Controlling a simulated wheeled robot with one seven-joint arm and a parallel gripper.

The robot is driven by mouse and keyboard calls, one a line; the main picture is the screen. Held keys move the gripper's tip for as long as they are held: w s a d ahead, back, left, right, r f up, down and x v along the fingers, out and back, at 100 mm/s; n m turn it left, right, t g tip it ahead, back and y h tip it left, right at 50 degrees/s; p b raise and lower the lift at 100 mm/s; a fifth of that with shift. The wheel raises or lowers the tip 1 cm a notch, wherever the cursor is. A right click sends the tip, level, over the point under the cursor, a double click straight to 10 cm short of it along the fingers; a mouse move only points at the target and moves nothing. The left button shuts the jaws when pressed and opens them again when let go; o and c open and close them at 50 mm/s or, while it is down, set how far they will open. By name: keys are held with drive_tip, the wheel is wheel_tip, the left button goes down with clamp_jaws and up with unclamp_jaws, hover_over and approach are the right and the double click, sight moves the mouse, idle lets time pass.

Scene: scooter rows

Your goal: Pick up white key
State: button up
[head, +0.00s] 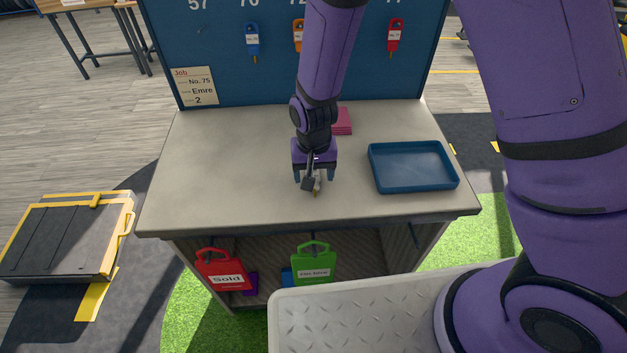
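My gripper (315,179) points down over the middle of the worktop, near its front half. Its two fingers look spread apart, one on each side. A small whitish key (317,186) with a brass-coloured tip shows between and just below the fingers. A dark part of my gripper covers some of the key. I cannot tell whether the fingers touch it. The key seems to be at or close to the worktop (225,165).
A blue tray (414,188) stands right of my gripper. A pink pad (343,121) lies behind it. Blue (252,39), orange (298,36) and red (395,36) keys hang on the back board (215,45). The worktop's left side is clear.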

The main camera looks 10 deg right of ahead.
drive_tip(key=shift+f, duration=0.85)
drive_tip(key=c, duration=1)
drive_tip(key=shift+r, duration=0.2)
